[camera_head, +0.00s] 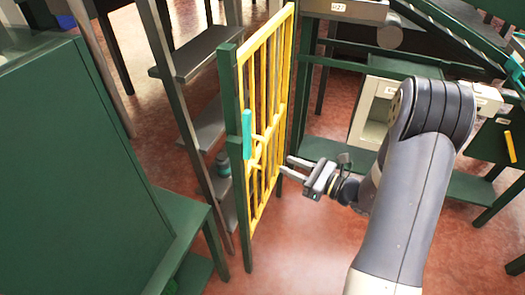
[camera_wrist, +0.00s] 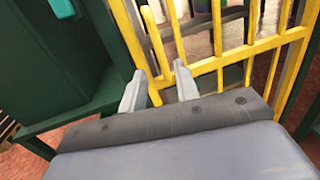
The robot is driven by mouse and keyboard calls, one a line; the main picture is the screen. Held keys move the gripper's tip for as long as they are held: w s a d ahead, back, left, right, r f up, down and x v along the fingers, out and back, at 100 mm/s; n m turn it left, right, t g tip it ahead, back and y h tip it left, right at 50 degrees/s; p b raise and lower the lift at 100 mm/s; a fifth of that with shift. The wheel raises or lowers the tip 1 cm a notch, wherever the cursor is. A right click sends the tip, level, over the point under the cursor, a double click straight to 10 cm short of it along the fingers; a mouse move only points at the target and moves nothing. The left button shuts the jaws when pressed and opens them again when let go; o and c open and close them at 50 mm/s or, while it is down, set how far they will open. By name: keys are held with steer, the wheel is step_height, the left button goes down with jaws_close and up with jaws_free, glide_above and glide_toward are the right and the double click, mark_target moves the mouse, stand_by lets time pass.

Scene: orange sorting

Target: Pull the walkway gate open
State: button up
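The yellow barred walkway gate (camera_head: 252,185) stands upright beside a green post (camera_head: 232,150) in the head view. A teal piece (camera_head: 247,134), perhaps its handle, is on the near side by the post. My gripper (camera_head: 286,166) is to the right of the gate, with its two fingers apart and pointing at the bars. In the wrist view my gripper (camera_wrist: 160,88) is open, and yellow gate bars (camera_wrist: 232,62) lie just ahead of the fingertips. A yellow bar shows between the fingers; I cannot tell whether they touch it. A teal piece (camera_wrist: 61,8) shows at the top left.
A large green cabinet (camera_head: 80,170) fills the left. Grey steps (camera_head: 200,52) stand behind the gate. A light box (camera_head: 370,105) and green shelf frames stand behind my arm on the right. Red floor (camera_head: 300,250) is clear below my gripper.

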mark_target(264, 165)
steer(key=x, duration=0.9)
steer(key=shift+a, duration=0.15)
steer(key=shift+c, duration=0.3)
jaws_close()
